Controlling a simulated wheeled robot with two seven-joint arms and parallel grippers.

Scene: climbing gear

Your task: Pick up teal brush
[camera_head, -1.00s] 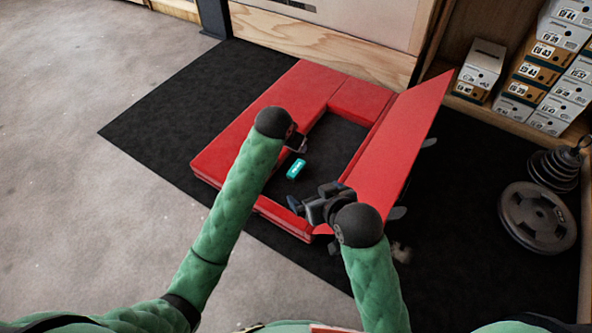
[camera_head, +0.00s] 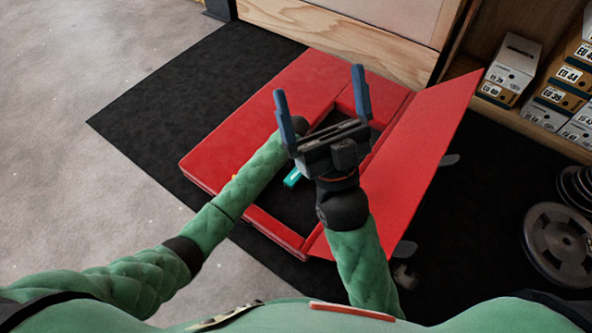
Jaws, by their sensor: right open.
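The teal brush (camera_head: 292,178) lies on the dark floor inside the red padded frame (camera_head: 235,140), partly hidden behind my right gripper and arm. My right gripper (camera_head: 320,98) is open and empty, its two blue fingers spread wide and pointing away, above the frame's opening. It appears in front of and past the brush in the picture. My left arm reaches in from the left to the left side of the opening. Its gripper is hidden behind the arm's end and my right gripper.
A red panel (camera_head: 425,150) stands tilted along the right side of the frame. Shoe boxes (camera_head: 510,68) sit on a shelf at the upper right. Weight plates (camera_head: 560,242) lie at the right edge. Black mat (camera_head: 190,95) and grey floor are clear at the left.

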